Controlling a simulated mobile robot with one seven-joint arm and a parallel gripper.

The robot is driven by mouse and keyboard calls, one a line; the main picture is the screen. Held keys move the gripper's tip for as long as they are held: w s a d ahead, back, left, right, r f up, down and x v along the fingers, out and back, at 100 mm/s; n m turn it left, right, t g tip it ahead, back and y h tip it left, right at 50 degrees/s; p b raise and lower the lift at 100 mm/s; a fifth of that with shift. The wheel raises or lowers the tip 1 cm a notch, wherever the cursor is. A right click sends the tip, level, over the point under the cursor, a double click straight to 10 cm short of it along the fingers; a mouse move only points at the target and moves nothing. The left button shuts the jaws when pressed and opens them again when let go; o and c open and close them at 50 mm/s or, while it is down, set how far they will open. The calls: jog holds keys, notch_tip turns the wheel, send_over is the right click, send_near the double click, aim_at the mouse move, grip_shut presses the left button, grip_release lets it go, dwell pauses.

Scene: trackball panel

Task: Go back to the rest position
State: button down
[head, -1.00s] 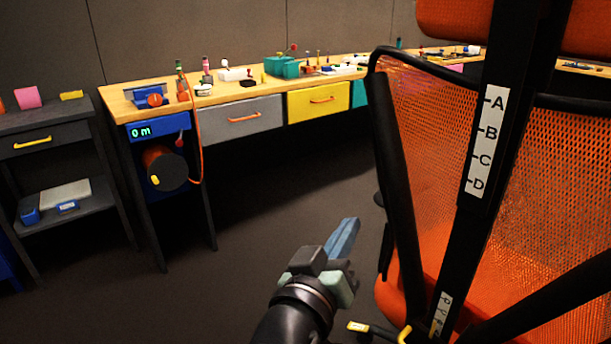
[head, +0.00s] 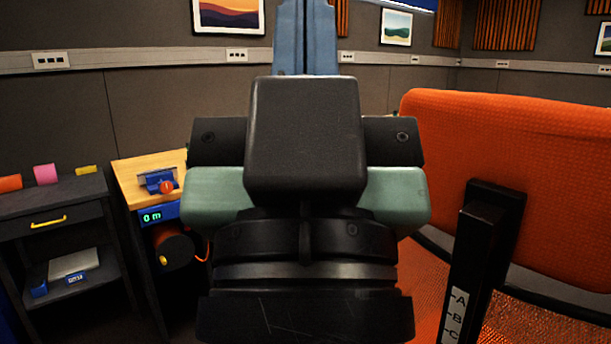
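My gripper (head: 306,38) is raised close in front of the head camera and fills the middle of the picture. Its two blue fingers point straight up and lie side by side with only a thin line between them, so it looks shut. The fingertips are cut off by the top edge. I see nothing held between the visible parts of the fingers. The gripper body hides most of the wooden workbench (head: 137,178) behind it.
An orange office chair (head: 510,170) stands close on the right, its black back post carrying a lettered strip. A dark shelf unit (head: 60,210) stands at left. The workbench's left end shows a blue device (head: 157,182). Pictures hang on the back wall.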

notch_tip(320, 180, up, 21)
jog(key=p, duration=1.8)
jog(key=shift+p, duration=0.3)
